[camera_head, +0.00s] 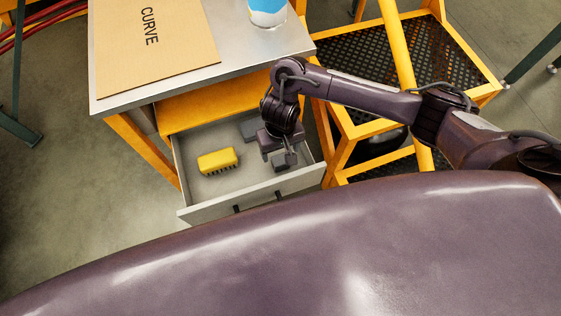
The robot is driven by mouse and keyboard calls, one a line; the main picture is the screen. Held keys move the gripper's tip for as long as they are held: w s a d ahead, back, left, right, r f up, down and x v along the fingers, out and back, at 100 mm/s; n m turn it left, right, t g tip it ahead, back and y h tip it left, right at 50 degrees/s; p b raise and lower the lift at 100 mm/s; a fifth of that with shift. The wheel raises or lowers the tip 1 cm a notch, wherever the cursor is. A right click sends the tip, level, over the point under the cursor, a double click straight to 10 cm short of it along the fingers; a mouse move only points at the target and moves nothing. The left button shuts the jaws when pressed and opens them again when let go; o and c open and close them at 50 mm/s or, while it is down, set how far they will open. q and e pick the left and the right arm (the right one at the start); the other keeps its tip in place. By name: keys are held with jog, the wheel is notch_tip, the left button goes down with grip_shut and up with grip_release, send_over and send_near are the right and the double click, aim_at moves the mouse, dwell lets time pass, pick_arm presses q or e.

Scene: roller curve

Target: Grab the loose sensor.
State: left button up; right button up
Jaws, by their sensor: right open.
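An open drawer (190,191) under a metal-topped table holds a yellow block with a dark bristled lower edge, like a brush (218,161). A small grey block (250,130) lies towards the back of the drawer, beside my right gripper. I cannot tell whether this grey block is the loose sensor. My right gripper (279,158) points down into the right part of the drawer, open, to the right of the yellow brush. The gripper hides part of the drawer floor, and I cannot tell whether anything lies between its fingers. My left gripper is not in view.
A cardboard sheet marked CURVE (150,45) and a clear container with blue contents (267,10) are on the tabletop (240,59). A yellow frame with black mesh (385,60) stands right of the drawer, under my right arm. The drawer front (260,194) forms a raised near edge.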

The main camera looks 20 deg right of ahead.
aim_at(281, 159)
jog(key=f+b, duration=0.1)
jog(key=f, duration=0.4)
jog(key=shift+s, duration=0.2)
jog(key=shift+c, duration=0.4)
jog(key=c, duration=1)
